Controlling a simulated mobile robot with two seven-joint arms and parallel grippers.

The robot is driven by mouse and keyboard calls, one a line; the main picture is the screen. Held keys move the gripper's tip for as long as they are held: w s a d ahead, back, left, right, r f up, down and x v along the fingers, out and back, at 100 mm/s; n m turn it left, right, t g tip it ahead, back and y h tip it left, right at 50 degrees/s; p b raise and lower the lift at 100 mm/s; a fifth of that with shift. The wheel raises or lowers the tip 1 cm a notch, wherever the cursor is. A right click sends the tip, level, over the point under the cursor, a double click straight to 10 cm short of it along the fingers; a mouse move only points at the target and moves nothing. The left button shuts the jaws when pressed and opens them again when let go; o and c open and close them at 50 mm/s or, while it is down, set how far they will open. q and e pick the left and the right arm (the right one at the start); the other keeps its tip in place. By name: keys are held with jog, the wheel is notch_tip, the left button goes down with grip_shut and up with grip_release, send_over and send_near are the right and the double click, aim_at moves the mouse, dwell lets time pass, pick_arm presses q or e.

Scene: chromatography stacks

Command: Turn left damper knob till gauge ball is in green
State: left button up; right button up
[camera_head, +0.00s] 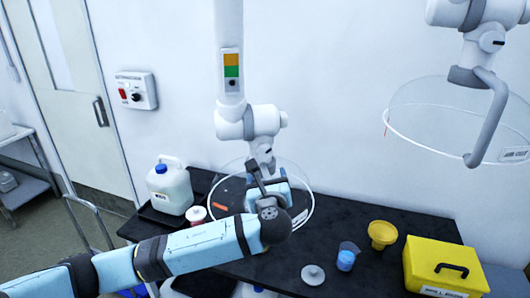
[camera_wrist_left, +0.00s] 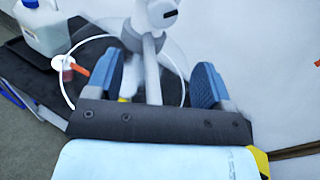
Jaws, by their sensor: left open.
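A white extraction arm hangs from above at the left. Its gauge (camera_head: 232,71) has an orange band over a green band, and the dark ball (camera_head: 232,83) sits below the green. A dark bar, which looks like the left damper knob (camera_head: 248,122), is on the joint below; it also shows at the top of the left wrist view (camera_wrist_left: 170,13). My left gripper (camera_head: 266,180) is below that joint, partly hidden by my wrist. In the left wrist view its blue fingers (camera_wrist_left: 156,84) are wide apart, with the white tube between or behind them. My right gripper is out of view.
A clear hood ring surrounds my gripper. A second extraction arm (camera_head: 482,75) hangs at the right.

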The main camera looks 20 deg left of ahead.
aim_at(265, 153)
pick_arm(q)
jog(key=p+x, duration=0.1)
jog(key=x, duration=0.3)
jog(key=p+x, duration=0.1)
jog(key=x, duration=0.3)
jog(key=p+x, duration=0.1)
jog(key=x, duration=0.3)
jog(key=shift+d+r, duration=0.15)
jog(key=shift+r, duration=0.2)
jog(key=shift+w+a+f, duration=0.1)
jog(key=shift+w+a, duration=0.15)
jog(key=shift+w, duration=0.3)
jog(key=shift+w+a, duration=0.1)
jog(key=c, duration=0.9)
jog(key=shift+f+n+b, duration=0.35)
jog(key=shift+n+b, duration=0.15)
jog(key=shift+b, duration=0.2)
jog(key=n+b, duration=0.2)
jog(key=shift+f+b, duration=0.1)
jog(key=shift+b, duration=0.2)
jog(key=shift+n+b, duration=0.35)
jog(key=shift+n, duration=0.25)
jog(key=shift+r+n+y, duration=0.3)
jog(key=shift+r+n, duration=0.05)
jog(key=shift+n, duration=0.05)
